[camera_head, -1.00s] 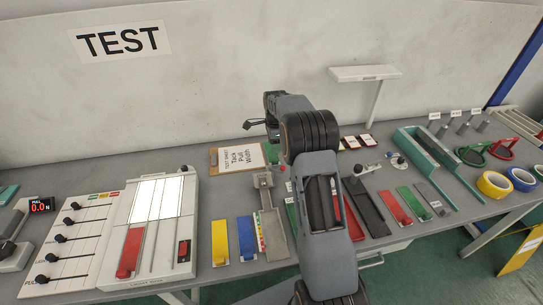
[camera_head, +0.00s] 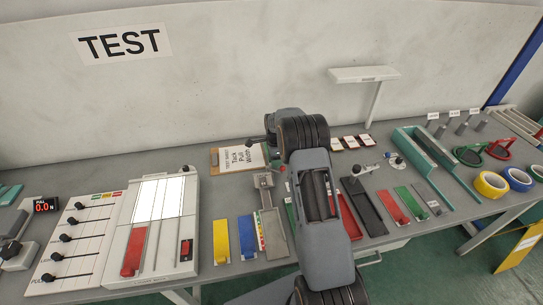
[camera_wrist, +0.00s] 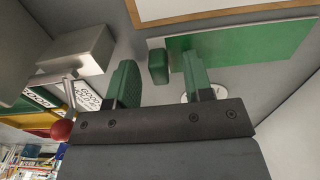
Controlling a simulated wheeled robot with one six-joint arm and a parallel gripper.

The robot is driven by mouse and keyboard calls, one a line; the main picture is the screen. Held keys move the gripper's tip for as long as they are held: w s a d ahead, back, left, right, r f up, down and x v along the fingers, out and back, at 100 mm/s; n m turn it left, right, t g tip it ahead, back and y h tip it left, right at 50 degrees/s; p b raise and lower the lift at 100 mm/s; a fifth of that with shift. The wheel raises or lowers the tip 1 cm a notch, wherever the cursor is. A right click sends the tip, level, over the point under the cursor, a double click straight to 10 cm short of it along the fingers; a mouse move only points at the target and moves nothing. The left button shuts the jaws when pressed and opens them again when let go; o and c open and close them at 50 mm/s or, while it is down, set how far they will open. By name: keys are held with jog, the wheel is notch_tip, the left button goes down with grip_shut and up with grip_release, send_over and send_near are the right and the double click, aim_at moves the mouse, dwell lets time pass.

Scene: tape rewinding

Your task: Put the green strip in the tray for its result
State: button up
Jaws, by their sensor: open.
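A green strip (camera_wrist: 240,45) with a raised green block (camera_wrist: 158,66) at its end lies on the grey surface in the wrist view. My gripper (camera_wrist: 160,60) is open, with one green-padded finger on each side of that block. I cannot tell whether either finger touches it. In the head view my arm hides the gripper; a sliver of green strip (camera_head: 291,212) shows at the arm's left edge, and another green strip (camera_head: 409,202) lies further right.
A metal fixture (camera_head: 270,215) stands left of my arm; a metal block (camera_wrist: 78,52) and red knob (camera_wrist: 62,130) are near the fingers in the wrist view. A clipboard (camera_head: 238,158) lies behind.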

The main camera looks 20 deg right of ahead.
jog(key=shift+c, duration=0.2)
grip_shut()
jog(key=shift+r, duration=0.1)
